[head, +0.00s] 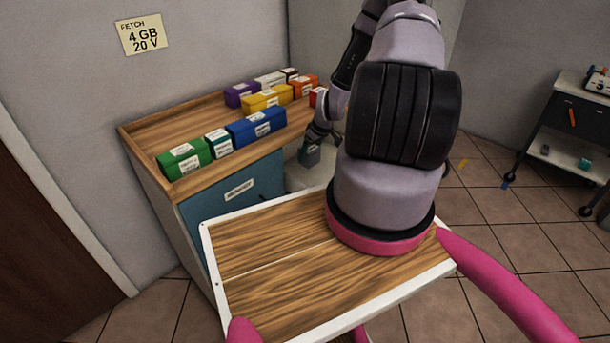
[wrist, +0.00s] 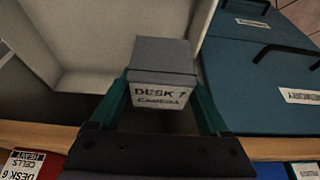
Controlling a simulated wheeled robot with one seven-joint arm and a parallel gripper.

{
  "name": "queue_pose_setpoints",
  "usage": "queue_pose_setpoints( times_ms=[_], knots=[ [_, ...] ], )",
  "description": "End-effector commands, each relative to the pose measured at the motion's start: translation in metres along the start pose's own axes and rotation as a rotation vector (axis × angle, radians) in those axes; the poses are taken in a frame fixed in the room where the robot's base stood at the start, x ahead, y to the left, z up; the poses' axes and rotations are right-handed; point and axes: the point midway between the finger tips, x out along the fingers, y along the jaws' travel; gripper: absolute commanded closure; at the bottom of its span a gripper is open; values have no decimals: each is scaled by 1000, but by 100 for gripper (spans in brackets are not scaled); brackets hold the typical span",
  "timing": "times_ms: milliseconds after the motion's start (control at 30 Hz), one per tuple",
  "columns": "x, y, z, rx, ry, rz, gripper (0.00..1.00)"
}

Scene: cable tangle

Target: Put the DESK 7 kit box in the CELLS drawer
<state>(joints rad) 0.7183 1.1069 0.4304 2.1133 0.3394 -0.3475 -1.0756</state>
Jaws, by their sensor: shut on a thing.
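The DESK 7 kit box (wrist: 162,58) is a small grey box with a white label reading DESK 7 and, it seems, CAMERA. My gripper (wrist: 162,88) is shut on it, with a green finger on each side. In the head view the grey box (head: 310,155) hangs below my gripper (head: 313,143), near an open pale drawer (head: 303,179). In the wrist view the drawer's light interior (wrist: 75,32) lies beyond and left of the box. The box looks raised above it. I see no readable CELLS label on this drawer; its front is hidden.
The wooden counter (head: 150,131) bears several coloured boxes, including a blue one (head: 256,127) and a green one (head: 184,159). A white-rimmed wooden tray (head: 270,240) is in the foreground. A cart (head: 552,130) stands right.

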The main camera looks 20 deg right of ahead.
Motion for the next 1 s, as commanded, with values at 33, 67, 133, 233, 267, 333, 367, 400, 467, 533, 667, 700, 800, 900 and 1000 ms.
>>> queue_pose_setpoints(
  times_ms=[33,67,133,233,267,333,367,400,467,533,667,700,800,900,1000],
  knots=[
    [5,0,-11,-4,1,1,91],
    [7,0,-17,-2,1,1,91],
    [14,0,-25,0,-1,-1,91],
    [34,-1,-12,4,-3,-5,91],
    [40,-1,-10,4,-3,-4,91],
    [53,-1,-4,5,-2,-3,91],
    [58,0,-2,5,-2,-3,91],
    [65,0,1,5,-2,-2,91],
    [73,0,4,2,-2,-1,91],
    [80,0,6,2,-1,-1,91],
    [88,0,10,2,-1,-2,91],
    [92,0,12,3,-2,-2,91],
    [107,0,18,3,-1,-1,91],
    [117,0,22,2,-1,-1,91],
    [121,0,24,0,0,0,91]
  ],
)
